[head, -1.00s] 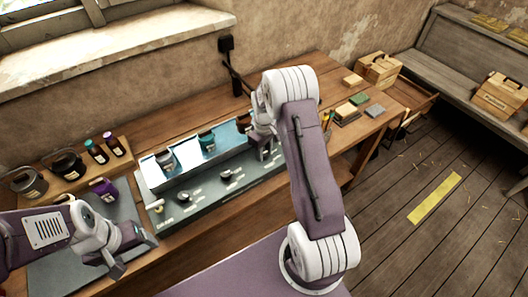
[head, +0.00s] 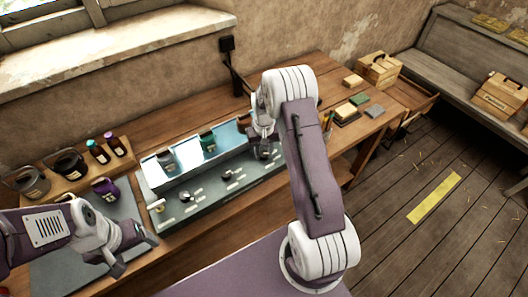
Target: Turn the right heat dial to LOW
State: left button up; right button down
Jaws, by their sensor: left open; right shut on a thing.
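The grey control panel (head: 210,196) on the bench has black dials in a row with white marks. The left dial (head: 185,196) and the middle dial (head: 227,176) show clearly. My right gripper (head: 264,153) reaches down at the panel's right end and is shut on the right heat dial, which it mostly hides. I cannot read the dial's setting or the labels. My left gripper (head: 132,257) is open and empty over the dark mat, left of and in front of the panel.
Jars (head: 166,160) stand in the lit trough behind the dials. A wooden rack (head: 85,170) with mugs and bottles is at the left, with a purple jar (head: 104,189) in front. Sponges and blocks (head: 346,111) lie on the right of the bench.

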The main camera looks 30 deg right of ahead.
aim_at(264, 154)
jog(key=shift+m, duration=1)
jog(key=c, duration=1)
grip_release()
jog(key=shift+r, duration=0.1)
notch_tip(264, 154, up, 9)
jog(key=b, duration=0.1)
